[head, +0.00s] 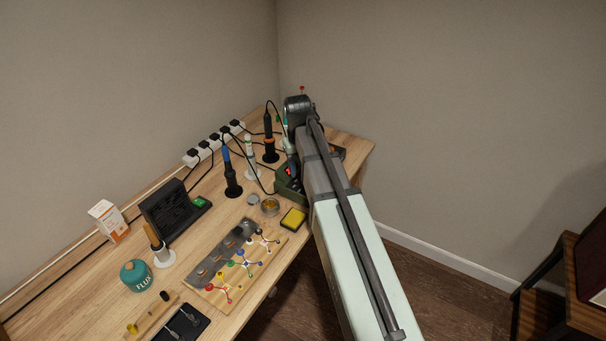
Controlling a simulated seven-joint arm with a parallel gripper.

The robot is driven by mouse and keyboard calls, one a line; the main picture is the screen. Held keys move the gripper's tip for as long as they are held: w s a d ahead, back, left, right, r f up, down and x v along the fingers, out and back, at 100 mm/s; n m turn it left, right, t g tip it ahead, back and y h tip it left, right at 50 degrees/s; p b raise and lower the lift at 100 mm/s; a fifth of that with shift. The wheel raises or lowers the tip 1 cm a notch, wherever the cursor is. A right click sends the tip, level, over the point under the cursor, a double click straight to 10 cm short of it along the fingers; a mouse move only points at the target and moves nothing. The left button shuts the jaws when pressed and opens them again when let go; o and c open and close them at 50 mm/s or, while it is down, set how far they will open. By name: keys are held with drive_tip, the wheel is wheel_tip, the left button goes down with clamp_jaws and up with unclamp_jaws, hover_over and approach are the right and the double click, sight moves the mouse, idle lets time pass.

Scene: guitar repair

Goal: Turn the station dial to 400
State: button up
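The soldering station, a dark green box (286,188), stands near the right end of the bench, partly covered by my arm. A small red glow shows on it, but its figures are too small to read. The dial cannot be made out. My arm comes in from the lower right, bends above the station and points down at it. My gripper's fingertips are hidden or too small to see, so I cannot tell whether they touch the station or are open or shut.
Soldering irons in stands, one blue (227,160) and one orange-banded (269,140), stand left of the station. A yellow sponge (293,218) and a round tin (270,206) lie in front. A wooden board with coloured parts (215,287) and a flux jar (136,275) are nearer.

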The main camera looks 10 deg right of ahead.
wheel_tip(320, 180, up, 9)
drive_tip(key=shift+a, duration=0.25)
idle(0.5)
drive_tip(key=f+n, duration=0.4)
drive_tip(key=n, duration=0.7)
drive_tip(key=f+n, duration=0.5)
drive_tip(key=n, duration=0.6)
drive_tip(key=d+f+n, duration=0.1)
drive_tip(key=f+n, duration=0.3)
drive_tip(key=n, duration=0.7)
drive_tip(key=shift+f+n+y, duration=0.3)
drive_tip(key=shift+f+n, duration=0.1)
